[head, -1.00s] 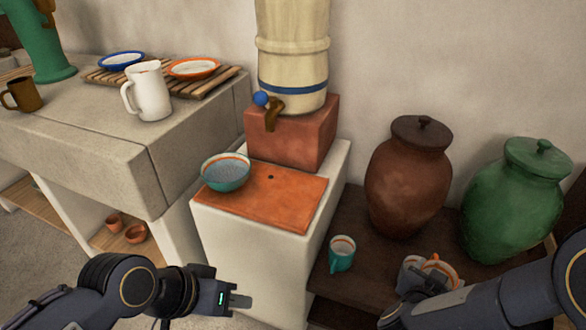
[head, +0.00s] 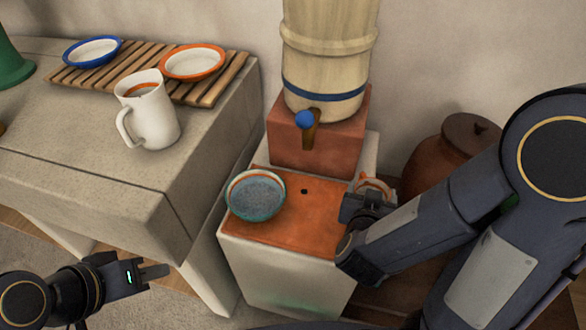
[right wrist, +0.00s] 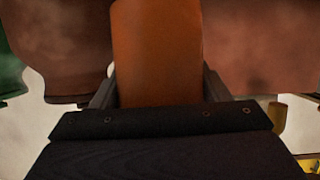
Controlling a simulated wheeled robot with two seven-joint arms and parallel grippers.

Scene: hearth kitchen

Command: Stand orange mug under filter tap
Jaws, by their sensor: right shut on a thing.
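My right gripper (head: 366,200) is shut on the orange mug (head: 373,184), at the right edge of the orange slab; whether the mug touches the slab is unclear. My gripper and forearm hide much of the mug. In the right wrist view the mug (right wrist: 157,50) fills the space between the fingers. The filter tap (head: 311,128), a brown spout with a blue knob, sticks out of the tall cream filter (head: 328,60), left of and behind the mug. My left gripper (head: 152,272) is low at the left, empty; its finger gap is unclear.
A teal bowl (head: 256,196) stands on the left part of the orange slab (head: 315,222), below the tap. The filter rests on a red block (head: 315,150). A white pitcher (head: 150,112) stands on the counter at left. A brown jar (head: 440,155) is behind my right arm.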

